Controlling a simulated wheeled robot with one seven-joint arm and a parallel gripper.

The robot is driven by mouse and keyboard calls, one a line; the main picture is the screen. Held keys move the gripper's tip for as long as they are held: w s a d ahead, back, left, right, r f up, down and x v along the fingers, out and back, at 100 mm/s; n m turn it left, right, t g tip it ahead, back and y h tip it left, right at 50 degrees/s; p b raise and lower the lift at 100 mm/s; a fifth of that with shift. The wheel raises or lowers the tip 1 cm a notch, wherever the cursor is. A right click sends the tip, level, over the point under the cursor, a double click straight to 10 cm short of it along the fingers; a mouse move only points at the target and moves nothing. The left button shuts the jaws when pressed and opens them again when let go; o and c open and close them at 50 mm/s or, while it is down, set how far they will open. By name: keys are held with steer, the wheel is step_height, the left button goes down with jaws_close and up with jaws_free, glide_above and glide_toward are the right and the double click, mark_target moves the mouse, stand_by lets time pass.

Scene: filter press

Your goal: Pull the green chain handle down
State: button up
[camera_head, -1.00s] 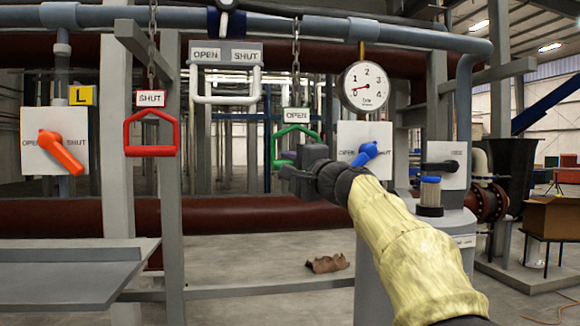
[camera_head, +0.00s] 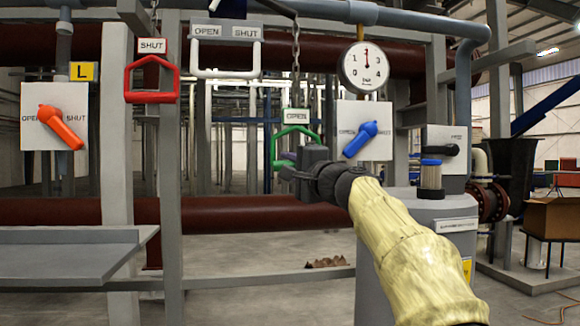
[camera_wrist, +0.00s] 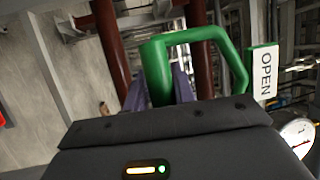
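The green chain handle (camera_head: 297,132) hangs from a chain under a small OPEN sign (camera_head: 297,115). My gripper (camera_head: 287,168) is at its lower left corner in the head view. In the wrist view the green handle (camera_wrist: 160,72) has its near bar between my two purple fingers (camera_wrist: 158,95), which look closed on it. The black gripper body hides the lower part of the handle there. The red handle (camera_head: 151,97) with its SHUT sign (camera_head: 152,46) hangs higher, to the left.
A white bar handle (camera_head: 226,73) under an OPEN/SHUT plate hangs between the two chain handles. A gauge (camera_head: 365,67) is above a blue lever (camera_head: 360,140). An orange lever (camera_head: 60,127) is at far left. A grey bench (camera_head: 65,265) stands lower left.

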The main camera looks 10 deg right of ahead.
steer(key=o, duration=0.3)
steer(key=shift+f, duration=0.4)
steer(key=shift+o, duration=0.2)
steer(key=shift+r, duration=0.1)
steer(key=b+v, duration=0.7)
steer(key=v, duration=1)
steer(key=shift+b, duration=0.4)
steer(key=shift+s+d, duration=0.1)
